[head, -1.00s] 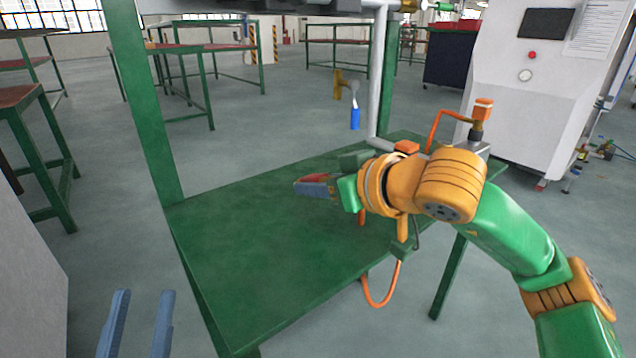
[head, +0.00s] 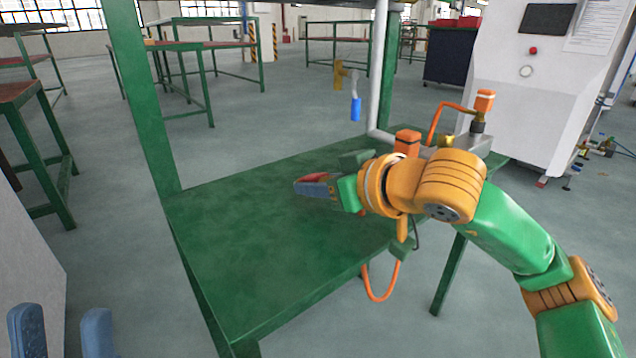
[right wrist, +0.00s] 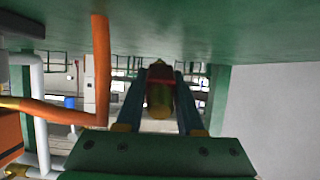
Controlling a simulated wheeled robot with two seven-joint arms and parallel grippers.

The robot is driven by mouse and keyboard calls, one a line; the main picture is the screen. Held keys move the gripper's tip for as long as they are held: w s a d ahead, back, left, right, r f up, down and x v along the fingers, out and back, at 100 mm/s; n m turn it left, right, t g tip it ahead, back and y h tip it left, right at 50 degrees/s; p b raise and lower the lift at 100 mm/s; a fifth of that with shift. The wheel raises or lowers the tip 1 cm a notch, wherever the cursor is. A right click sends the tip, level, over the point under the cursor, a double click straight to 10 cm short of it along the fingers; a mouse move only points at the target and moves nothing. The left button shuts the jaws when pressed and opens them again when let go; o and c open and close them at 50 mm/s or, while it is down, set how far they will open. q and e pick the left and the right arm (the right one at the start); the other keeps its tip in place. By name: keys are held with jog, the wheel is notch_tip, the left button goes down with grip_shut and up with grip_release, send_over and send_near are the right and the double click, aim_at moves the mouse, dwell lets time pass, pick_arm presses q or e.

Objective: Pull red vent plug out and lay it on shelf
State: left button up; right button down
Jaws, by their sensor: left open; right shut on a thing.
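The red vent plug (head: 316,177) shows as a red piece between the blue fingers of my right gripper (head: 314,187), low over the green shelf (head: 235,243). In the right wrist view the plug (right wrist: 160,75) has a red part and a yellowish part, held between the two fingers. The green shelf surface (right wrist: 210,25) fills the top of that view, close to the plug. I cannot tell whether the plug touches the shelf. My left gripper (head: 62,332) is open and empty at the lower left, off the shelf.
A grey pipe (head: 377,80) and a yellow valve with a blue handle (head: 356,109) stand behind the shelf. Orange fittings (head: 407,143) and an orange hose (head: 381,295) are near my right arm. The shelf's left and front parts are clear. A green post (head: 140,90) rises at the left.

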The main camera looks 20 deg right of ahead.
aim_at(318, 175)
jog(key=shift+c, duration=2.2)
grip_release()
notch_tip(318, 175, up, 3)
jog(key=p, duration=0.3)
jog(key=shift+r, duration=0.15)
jog(key=v, duration=0.6)
